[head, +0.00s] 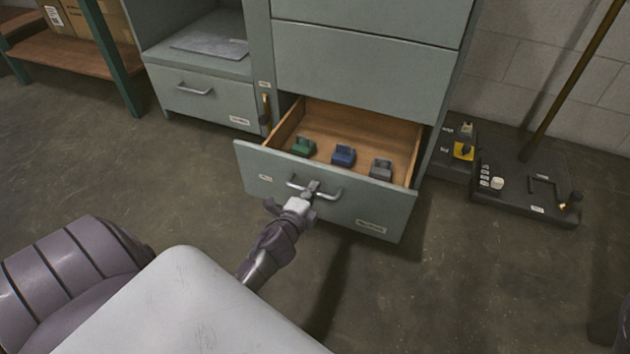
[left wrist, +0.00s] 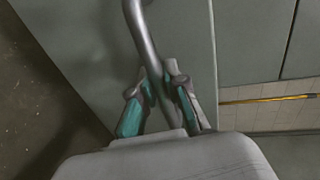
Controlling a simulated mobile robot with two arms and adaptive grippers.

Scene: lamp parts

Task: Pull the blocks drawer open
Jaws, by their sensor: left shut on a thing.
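The blocks drawer (head: 330,203) is the lowest drawer of the grey-green cabinet and stands well open. Inside it lie a green block (head: 303,147), a blue block (head: 343,156) and a grey block (head: 381,168) in a row behind the front panel. My left gripper (head: 310,191) is shut on the curved metal drawer handle (head: 332,194). The left wrist view shows the handle (left wrist: 141,35) passing between the two fingers (left wrist: 158,103).
A closed drawer (head: 200,92) with its own handle is at the left of the cabinet. A dark base (head: 525,190) with small parts and a leaning pole stands on the floor at right. A shelf (head: 75,52) with cardboard boxes is at upper left. The floor before the drawer is clear.

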